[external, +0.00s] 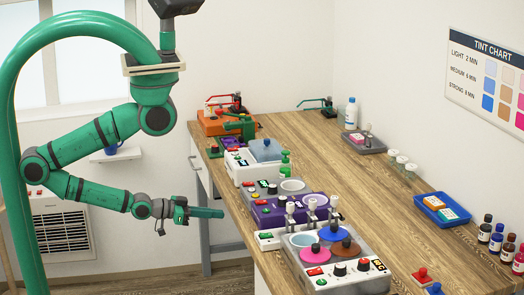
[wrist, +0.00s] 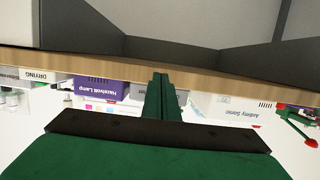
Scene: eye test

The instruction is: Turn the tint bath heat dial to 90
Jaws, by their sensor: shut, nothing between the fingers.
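The tint bath (external: 350,286) is a grey unit at the near end of the bench, with round wells and pink, blue and brown lids. My green gripper (external: 222,213) is shut and empty, off the bench's left edge and beyond the tint bath, touching nothing. Its closed fingers also show in the wrist view (wrist: 160,95); the tint bath is not recognisable there.
A purple unit (external: 265,214) stands to the right of my gripper; its label shows upside down in the wrist view (wrist: 102,90). Open floor lies left of the bench.

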